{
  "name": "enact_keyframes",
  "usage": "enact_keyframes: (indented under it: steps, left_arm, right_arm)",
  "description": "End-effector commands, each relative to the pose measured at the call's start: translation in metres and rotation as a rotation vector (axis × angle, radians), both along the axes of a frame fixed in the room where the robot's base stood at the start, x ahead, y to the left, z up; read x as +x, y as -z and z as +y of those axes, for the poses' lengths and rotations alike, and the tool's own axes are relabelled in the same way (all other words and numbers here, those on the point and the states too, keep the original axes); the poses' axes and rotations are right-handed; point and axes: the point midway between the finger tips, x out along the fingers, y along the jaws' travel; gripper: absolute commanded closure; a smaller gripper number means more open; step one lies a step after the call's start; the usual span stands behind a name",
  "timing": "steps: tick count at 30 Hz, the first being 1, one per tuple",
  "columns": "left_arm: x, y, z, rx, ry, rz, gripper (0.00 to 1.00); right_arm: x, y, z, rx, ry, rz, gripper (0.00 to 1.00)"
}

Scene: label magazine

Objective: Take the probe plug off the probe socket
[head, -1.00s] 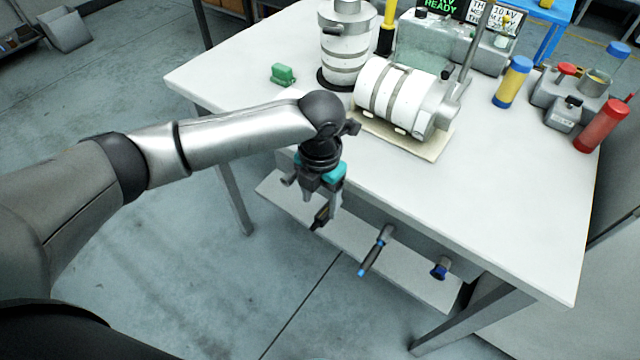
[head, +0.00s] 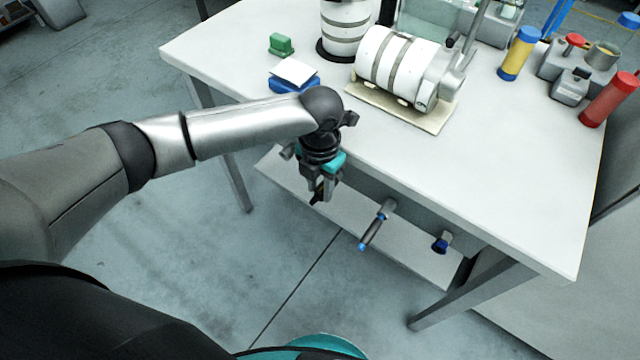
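My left gripper (head: 320,190) points down at the front edge of the white table. Its fingers look apart, with a small dark piece with an orange part (head: 319,186) between or just behind them. I cannot tell whether the fingers touch it, or whether it is the probe plug. A grey holder with a blue-tipped dark handle (head: 371,236) sticks out from the table front to the right. A blue, round-ended fitting (head: 441,243) is farther right. No label marks the probe socket. My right gripper is not in view.
On the table (head: 500,180) stand a white banded cylinder on its side (head: 395,62), an upright one (head: 345,28), a green block (head: 281,43) and a blue block with a white top (head: 293,82) behind my wrist. A lower shelf (head: 410,262) lies under the front edge.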

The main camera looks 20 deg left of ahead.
Motion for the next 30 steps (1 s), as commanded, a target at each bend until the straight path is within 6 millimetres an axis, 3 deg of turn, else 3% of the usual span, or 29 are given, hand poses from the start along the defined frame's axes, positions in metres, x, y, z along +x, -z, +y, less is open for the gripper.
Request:
enact_keyframes:
  steps: [1,9,19,30]
  left_arm:
    - [0.000,0.000,0.000,0.000,0.000,0.000,0.72]
    - [0.000,0.000,0.000,0.000,0.000,0.000,1.00]
    - [-0.001,-0.001,0.001,0.001,-0.001,0.000,1.00]
    - [-0.015,-0.001,0.006,0.002,-0.001,0.002,1.00]
  right_arm:
    - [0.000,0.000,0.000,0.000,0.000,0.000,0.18]
    - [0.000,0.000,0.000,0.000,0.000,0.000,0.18]
    - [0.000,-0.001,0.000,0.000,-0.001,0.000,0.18]
    - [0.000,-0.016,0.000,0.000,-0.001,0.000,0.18]
